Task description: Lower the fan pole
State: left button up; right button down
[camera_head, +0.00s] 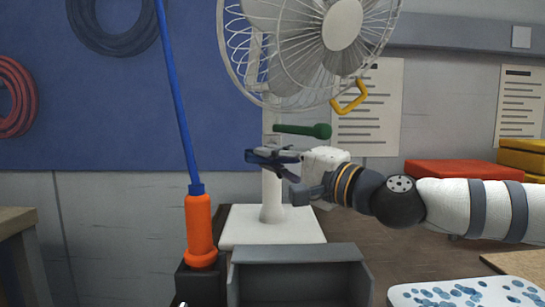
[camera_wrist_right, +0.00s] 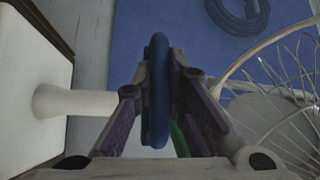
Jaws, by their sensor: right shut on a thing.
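The white fan (camera_head: 342,25) stands on a square white base (camera_head: 245,228), with its caged head above. Its white pole (camera_head: 271,195) is upright; the lower part also shows in the right wrist view (camera_wrist_right: 75,103). A dark green handle (camera_head: 303,130) sticks out to the right of the pole. My right gripper (camera_head: 272,156) is at the pole below this handle, shut on a blue part (camera_wrist_right: 155,90) that shows edge-on between the fingers. Whether the blue part is fixed to the pole is hidden. My left gripper is in neither view.
A grey open bin (camera_head: 300,252) stands in front of the base. An orange-handled blue rod (camera_head: 199,225) stands at its left. A yellow loop (camera_head: 349,98) hangs below the fan head. Red (camera_head: 463,171) and yellow boxes lie at right, with a spotted tray (camera_head: 465,292) at front right.

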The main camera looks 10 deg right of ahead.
jog(key=shift+r, duration=0.1)
jog(key=c, duration=1.6)
grip_release()
jog(key=v, duration=1.2)
